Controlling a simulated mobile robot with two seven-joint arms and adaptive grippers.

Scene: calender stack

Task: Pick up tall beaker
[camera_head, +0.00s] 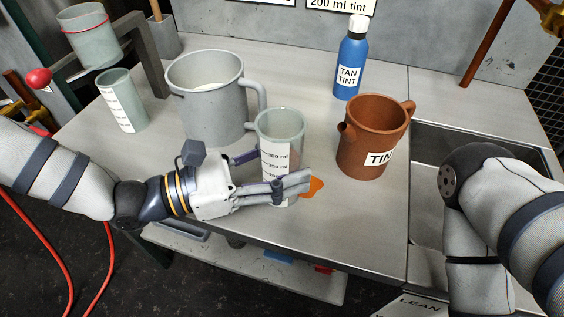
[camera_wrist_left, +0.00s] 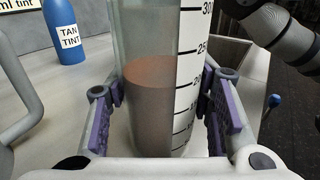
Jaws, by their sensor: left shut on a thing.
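The tall beaker (camera_head: 281,128) is clear with a white scale strip marked in ml and stands upright near the front middle of the bench. In the left wrist view the beaker (camera_wrist_left: 150,60) holds brownish liquid up to about its middle marks. My left gripper (camera_head: 285,178) comes in from the left and is shut around its lower half, one finger on each side. The purple pads (camera_wrist_left: 165,105) flank the glass in the wrist view. The beaker's base is partly hidden by the fingers, so I cannot tell whether it touches the bench. My right gripper is out of view.
A large grey pitcher (camera_head: 207,100) stands close behind the beaker, its handle near the rim. A brown TIN jug (camera_head: 372,140) is to the right, a blue TAN TINT bottle (camera_head: 350,60) behind. Another beaker (camera_head: 123,100) stands left. An orange spill (camera_head: 315,186) lies beside the fingertips. A sink (camera_head: 430,190) is right.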

